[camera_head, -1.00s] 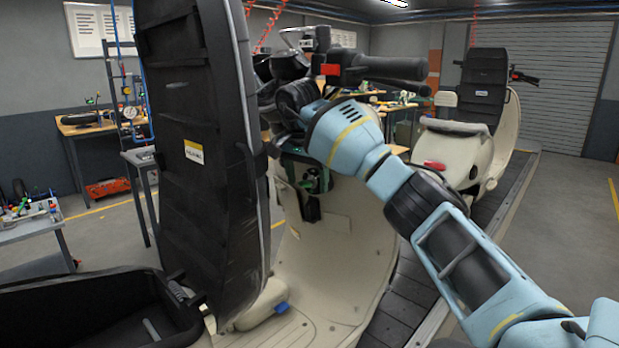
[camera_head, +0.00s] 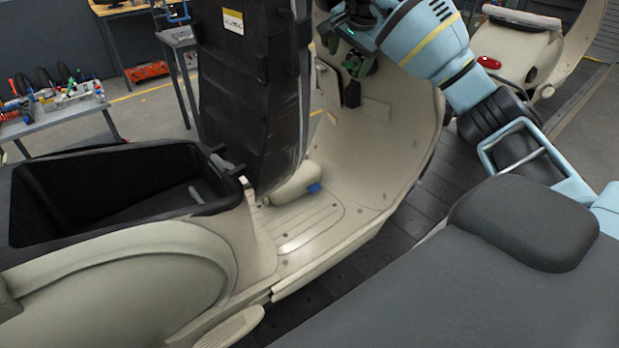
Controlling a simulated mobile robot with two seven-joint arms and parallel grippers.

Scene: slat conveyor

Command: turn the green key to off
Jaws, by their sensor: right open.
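A cream scooter (camera_head: 370,170) stands on the dark slat conveyor, its inner leg shield facing me. At the top of this shield a small green part (camera_head: 354,66) shows beside a dark fitting; it may be the green key, but it is too small and partly covered to tell its position. My right gripper (camera_head: 345,38) is open in front of the shield's top, close to the green part. Its fingers are dark and partly hidden by my blue wrist, so I cannot tell whether they touch anything. My left gripper is out of view.
The scooter's black seat (camera_head: 250,110) stands raised to the left of my right gripper, with the storage bin (camera_head: 110,190) open behind it. A pale container with a blue cap (camera_head: 295,183) lies on the footboard. Another scooter (camera_head: 520,45) stands farther along the conveyor.

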